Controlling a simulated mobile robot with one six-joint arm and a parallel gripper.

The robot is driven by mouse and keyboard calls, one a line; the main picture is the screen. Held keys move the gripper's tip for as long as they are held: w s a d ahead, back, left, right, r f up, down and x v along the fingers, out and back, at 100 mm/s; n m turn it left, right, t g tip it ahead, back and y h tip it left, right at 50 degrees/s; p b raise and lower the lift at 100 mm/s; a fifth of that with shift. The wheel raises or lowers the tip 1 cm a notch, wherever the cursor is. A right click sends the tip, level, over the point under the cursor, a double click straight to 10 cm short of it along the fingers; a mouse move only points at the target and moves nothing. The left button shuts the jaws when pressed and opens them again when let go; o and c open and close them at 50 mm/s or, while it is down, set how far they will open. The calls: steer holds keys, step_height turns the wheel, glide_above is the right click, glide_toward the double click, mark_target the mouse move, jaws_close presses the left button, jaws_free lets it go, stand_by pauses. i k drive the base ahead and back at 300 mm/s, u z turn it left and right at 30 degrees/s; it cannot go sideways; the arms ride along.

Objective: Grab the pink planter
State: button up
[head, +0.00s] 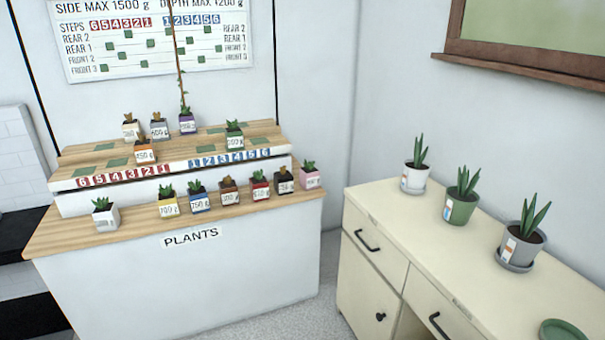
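The pink planter (311,180) stands upright at the right end of the front row on the lower wooden shelf of the plant stand. It is a small square pot with a white label and a green plant. A black planter (284,186) stands close to its left. My gripper is not in view.
More labelled planters, such as the red one (260,190), line the lower shelf (75,234); several stand on the raised step (187,152). A cream cabinet (420,240) at the right bears three potted plants. Grey floor (300,315) shows between stand and cabinet.

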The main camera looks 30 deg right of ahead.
mark_target(309, 176)
steer(key=i, duration=1.15)
steer(key=u, duration=0.25)
